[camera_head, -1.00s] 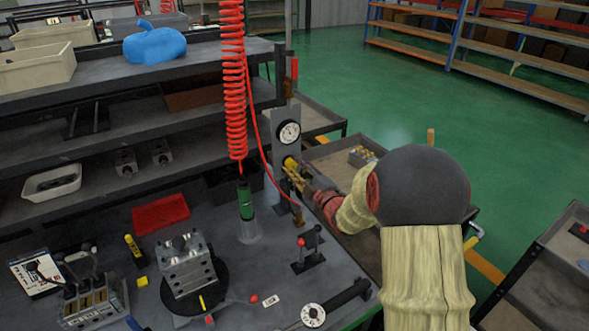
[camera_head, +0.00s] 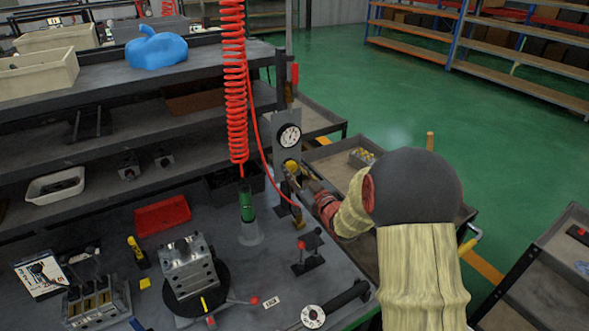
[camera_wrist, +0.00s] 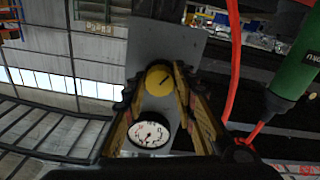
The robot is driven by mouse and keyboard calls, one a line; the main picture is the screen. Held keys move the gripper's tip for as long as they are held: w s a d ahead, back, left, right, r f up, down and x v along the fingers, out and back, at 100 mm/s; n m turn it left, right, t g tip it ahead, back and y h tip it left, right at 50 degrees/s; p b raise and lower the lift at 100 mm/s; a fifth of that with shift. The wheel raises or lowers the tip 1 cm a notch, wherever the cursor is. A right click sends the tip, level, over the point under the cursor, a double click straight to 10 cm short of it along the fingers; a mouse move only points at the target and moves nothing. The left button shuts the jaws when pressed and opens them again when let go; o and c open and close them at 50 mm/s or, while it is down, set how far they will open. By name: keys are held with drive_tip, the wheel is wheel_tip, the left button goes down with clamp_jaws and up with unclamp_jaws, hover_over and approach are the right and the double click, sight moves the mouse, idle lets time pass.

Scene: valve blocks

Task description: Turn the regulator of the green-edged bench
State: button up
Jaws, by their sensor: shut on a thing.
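The regulator's round yellow knob (camera_head: 291,166) sits on a grey upright plate (camera_head: 279,132) at the bench's right end, below a white-faced gauge (camera_head: 290,135). In the wrist view the knob (camera_wrist: 159,80), with a dark line on its face, lies between the fingertips of my gripper (camera_wrist: 158,88). My gripper (camera_head: 296,174) is shut on the knob, reaching in from the right. In the wrist view the gauge (camera_wrist: 151,133) appears below the knob, between the fingers. The knob's sides are partly hidden by the fingers. A strip of green edge (camera_head: 360,318) shows on the bench.
A red coiled hose (camera_head: 235,80) hangs left of the plate, above a green tool (camera_head: 247,205). A thin red hose (camera_head: 262,165) runs close beside the gripper. A small black stand (camera_head: 307,255) and a metal valve block (camera_head: 188,268) stand on the bench.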

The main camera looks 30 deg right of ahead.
drive_tip(key=shift+f+m+p, duration=0.1)
drive_tip(key=shift+m+p, duration=0.2)
drive_tip(key=shift+m, duration=0.9)
drive_tip(key=o, duration=1.2)
drive_tip(key=shift+c, duration=0.2)
drive_tip(key=s, duration=1.2)
